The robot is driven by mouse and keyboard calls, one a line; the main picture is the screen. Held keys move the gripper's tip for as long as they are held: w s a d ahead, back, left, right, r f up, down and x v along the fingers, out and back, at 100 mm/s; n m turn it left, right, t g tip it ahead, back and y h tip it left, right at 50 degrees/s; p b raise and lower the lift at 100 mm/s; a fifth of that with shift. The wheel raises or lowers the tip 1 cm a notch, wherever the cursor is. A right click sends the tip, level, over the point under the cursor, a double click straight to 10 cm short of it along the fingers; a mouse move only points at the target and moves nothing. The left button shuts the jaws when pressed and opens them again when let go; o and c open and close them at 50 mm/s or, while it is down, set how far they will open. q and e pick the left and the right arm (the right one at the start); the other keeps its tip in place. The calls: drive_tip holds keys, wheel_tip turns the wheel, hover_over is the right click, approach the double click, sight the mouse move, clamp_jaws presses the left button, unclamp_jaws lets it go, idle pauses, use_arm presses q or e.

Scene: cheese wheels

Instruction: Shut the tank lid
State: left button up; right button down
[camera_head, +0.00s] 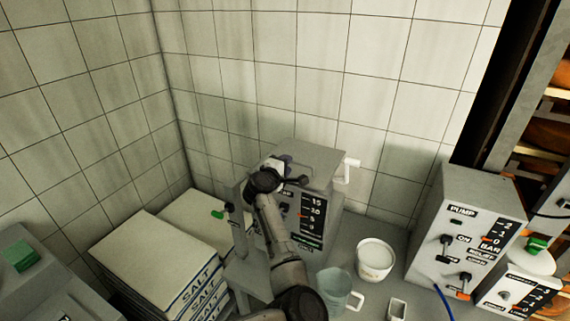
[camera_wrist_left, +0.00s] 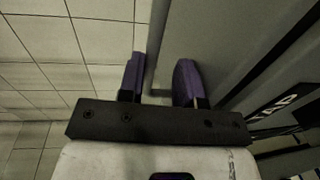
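The grey tank (camera_head: 322,205) stands against the tiled wall in the head view, with a numbered scale on its front and a white tap on its right side. Its grey top, seemingly the lid (camera_head: 312,158), is partly behind my left gripper (camera_head: 272,168); I cannot tell how far open the lid is. In the left wrist view my left gripper (camera_wrist_left: 158,80) has its two purple fingers apart. A grey panel edge shows between and beyond them; contact is unclear. Part of a dark label shows at right. My right gripper is not in view.
Stacked salt sacks (camera_head: 160,245) lie left of the tank. A white tub (camera_head: 375,258) and a translucent beaker (camera_head: 334,287) stand in front of it to the right. A grey pump box (camera_head: 465,230) and a cheese rack (camera_head: 545,130) are farther right.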

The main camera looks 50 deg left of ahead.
use_arm(q)
drive_tip(key=shift+o, duration=0.3)
drive_tip(key=shift+s+d, duration=0.15)
drive_tip(key=shift+s, duration=0.05)
drive_tip(key=p+v, duration=0.1)
drive_tip(key=v, duration=1.2)
drive_tip(key=shift+s, duration=0.15)
drive_tip(key=shift+r, duration=0.2)
